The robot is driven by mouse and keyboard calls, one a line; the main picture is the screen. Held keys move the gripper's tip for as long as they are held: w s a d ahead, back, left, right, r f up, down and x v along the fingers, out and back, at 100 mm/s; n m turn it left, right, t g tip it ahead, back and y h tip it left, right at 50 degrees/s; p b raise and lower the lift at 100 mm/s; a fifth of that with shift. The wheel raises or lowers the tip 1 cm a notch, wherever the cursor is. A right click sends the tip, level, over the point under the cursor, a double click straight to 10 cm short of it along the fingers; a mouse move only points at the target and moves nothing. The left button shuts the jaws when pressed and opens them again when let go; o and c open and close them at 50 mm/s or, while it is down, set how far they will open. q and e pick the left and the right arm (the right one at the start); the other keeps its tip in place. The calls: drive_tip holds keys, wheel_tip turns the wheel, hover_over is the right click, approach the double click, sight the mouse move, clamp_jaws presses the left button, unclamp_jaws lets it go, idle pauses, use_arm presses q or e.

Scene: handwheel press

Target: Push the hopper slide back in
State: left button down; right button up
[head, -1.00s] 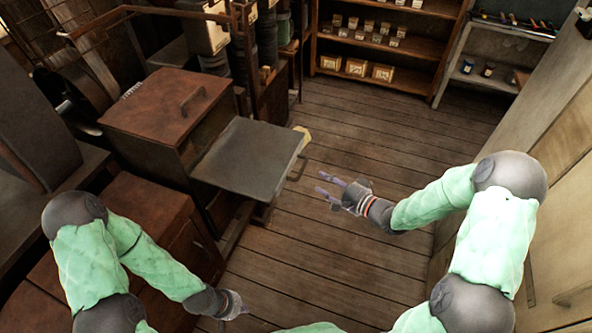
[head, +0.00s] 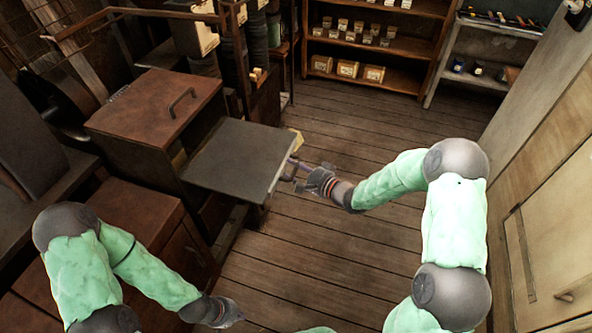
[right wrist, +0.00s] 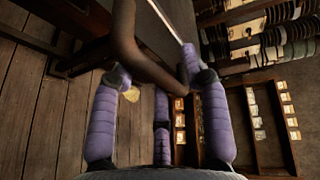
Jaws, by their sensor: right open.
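The hopper slide (head: 238,160) is a flat grey plate sticking out to the right from a rusty brown box (head: 150,115) in the head view. A bar handle is on its outer edge; in the right wrist view the handle (right wrist: 126,42) shows as a thick dark bent bar. My right gripper (head: 294,170) is at that outer edge. Its purple fingers are open in the right wrist view (right wrist: 155,72), with the handle between or just beyond the tips; contact is unclear. My left gripper (head: 228,314) hangs low at the bottom, away from the slide; its jaws are too small to judge.
A wooden shelf (head: 400,50) with small boxes stands at the back. A pale cabinet (head: 545,200) is on the right, and a brown cabinet (head: 130,225) is at left. The plank floor (head: 330,245) between them is clear.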

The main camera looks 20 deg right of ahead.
sight(221, 148)
clamp_jaws()
drive_tip(key=w+a+b, duration=0.1)
drive_tip(key=w+a, duration=0.4)
drive_tip(key=a, duration=0.2)
drive_tip(key=w+a+b, duration=0.1)
drive_tip(key=w+a, duration=0.4)
drive_tip(key=a, duration=0.2)
drive_tip(key=w+a+b, duration=0.1)
drive_tip(key=w+a, duration=0.3)
drive_tip(key=a, duration=0.4)
drive_tip(key=shift+w, duration=0.4)
drive_tip(key=shift+a+r, duration=0.1)
drive_tip(key=shift+c, duration=1.1)
unclamp_jaws()
drive_tip(key=shift+o, duration=1.1)
drive_tip(key=shift+w+a, duration=0.1)
drive_tip(key=shift+w, duration=0.05)
